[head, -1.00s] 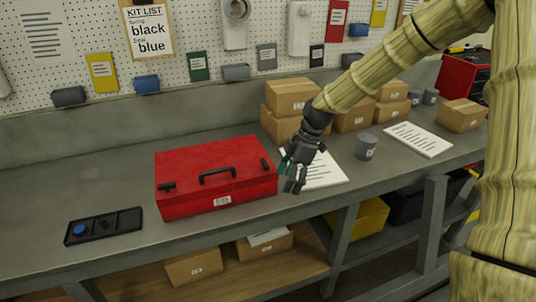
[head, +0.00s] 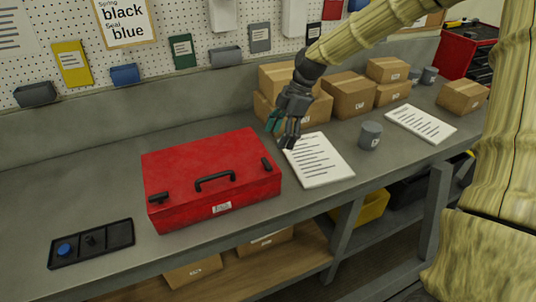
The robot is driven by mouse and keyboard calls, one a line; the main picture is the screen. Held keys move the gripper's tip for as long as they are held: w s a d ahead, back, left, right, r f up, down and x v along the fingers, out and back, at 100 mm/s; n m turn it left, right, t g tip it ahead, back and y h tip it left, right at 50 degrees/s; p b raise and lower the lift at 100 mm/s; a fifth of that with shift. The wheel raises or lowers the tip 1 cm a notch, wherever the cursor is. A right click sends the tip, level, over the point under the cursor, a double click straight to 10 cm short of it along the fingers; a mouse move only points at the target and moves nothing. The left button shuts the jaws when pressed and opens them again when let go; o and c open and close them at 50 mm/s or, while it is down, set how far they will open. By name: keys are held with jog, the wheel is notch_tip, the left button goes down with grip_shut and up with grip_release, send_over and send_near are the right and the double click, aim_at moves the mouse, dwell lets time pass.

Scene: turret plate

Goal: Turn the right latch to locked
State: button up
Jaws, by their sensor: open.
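A red toolbox (head: 180,160) sits closed on the grey workbench. It has a black handle (head: 215,181) in the middle of its lid. The right latch (head: 267,164) is a short black bar near the lid's right front edge, set at a slant. The left latch (head: 158,198) is a similar black bar near the left front corner and lies more crosswise. My gripper (head: 284,133) is open and empty. It hangs above and behind the right latch, near the toolbox's back right corner, apart from the latch.
A black tray (head: 118,238) with a blue round piece (head: 64,249) and a small black piece lies left of the toolbox. A printed sheet (head: 325,165) lies to the right. Cardboard boxes (head: 352,98) and a grey cup (head: 370,135) stand behind and right.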

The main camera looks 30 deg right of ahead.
aim_at(268, 162)
jog(key=shift+p+x, duration=1.55)
jog(key=shift+x, duration=2.85)
jog(key=shift+s, duration=0.1)
jog(key=c, duration=1)
